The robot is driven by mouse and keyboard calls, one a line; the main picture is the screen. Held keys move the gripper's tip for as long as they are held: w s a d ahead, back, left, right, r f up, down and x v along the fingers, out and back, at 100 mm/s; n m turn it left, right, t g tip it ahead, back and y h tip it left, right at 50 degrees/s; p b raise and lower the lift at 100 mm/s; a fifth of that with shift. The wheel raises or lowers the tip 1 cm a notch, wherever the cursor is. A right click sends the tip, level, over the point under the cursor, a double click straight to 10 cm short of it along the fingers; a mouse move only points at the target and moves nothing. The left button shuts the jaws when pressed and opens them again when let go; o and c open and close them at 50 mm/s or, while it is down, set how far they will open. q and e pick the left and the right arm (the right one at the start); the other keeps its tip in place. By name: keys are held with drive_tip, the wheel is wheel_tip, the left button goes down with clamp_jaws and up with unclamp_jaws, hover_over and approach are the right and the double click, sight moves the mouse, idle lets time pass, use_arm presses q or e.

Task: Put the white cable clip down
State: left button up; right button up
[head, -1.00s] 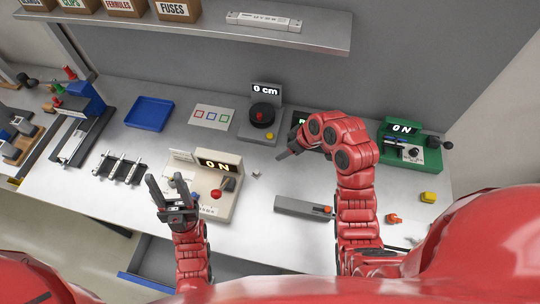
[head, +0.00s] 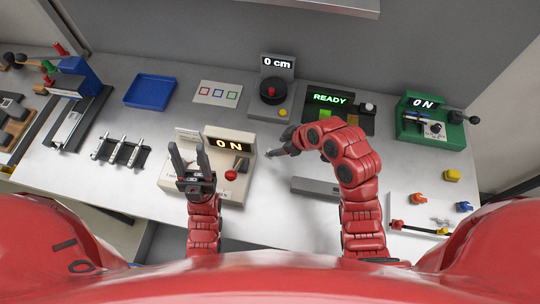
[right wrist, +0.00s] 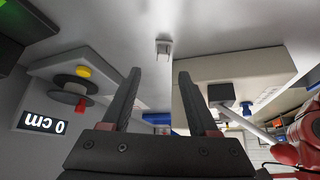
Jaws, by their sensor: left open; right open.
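The white cable clip (right wrist: 163,47) shows in the right wrist view as a small pale piece on the grey bench top, just beyond the gap between my right fingertips. My right gripper (right wrist: 159,74) is open, with its fingers either side of that gap and nothing held. In the head view my right gripper (head: 273,152) is low over the bench, right of the beige ON device (head: 210,180); the clip is not clearly distinguishable there. My left gripper (head: 188,148) is open and empty, pointing up in front of the beige device.
A dial device reading 0 cm (head: 270,95) and a READY device (head: 325,108) stand behind my right gripper. A green ON device (head: 430,125) is at right. A blue tray (head: 150,91) and a card with coloured squares (head: 217,93) lie at back left. A grey bar (head: 315,187) lies near my right arm.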

drive_tip(key=shift+w+a+f, duration=0.15)
drive_tip(key=shift+a+f, duration=0.1)
drive_tip(key=shift+f, duration=0.35)
drive_tip(key=f, duration=0.1)
drive_tip(key=a+f+b, duration=0.1)
drive_tip(key=f, duration=0.1)
drive_tip(key=shift+w+a+f+b, duration=0.15)
drive_tip(key=shift+a+f+b, duration=0.1)
drive_tip(key=shift+f+b, duration=0.1)
drive_tip(key=shift+w+a+f, duration=0.2)
drive_tip(key=shift+w+f, duration=0.05)
drive_tip(key=shift+f, duration=0.15)
drive_tip(key=shift+r, duration=0.1)
clamp_jaws()
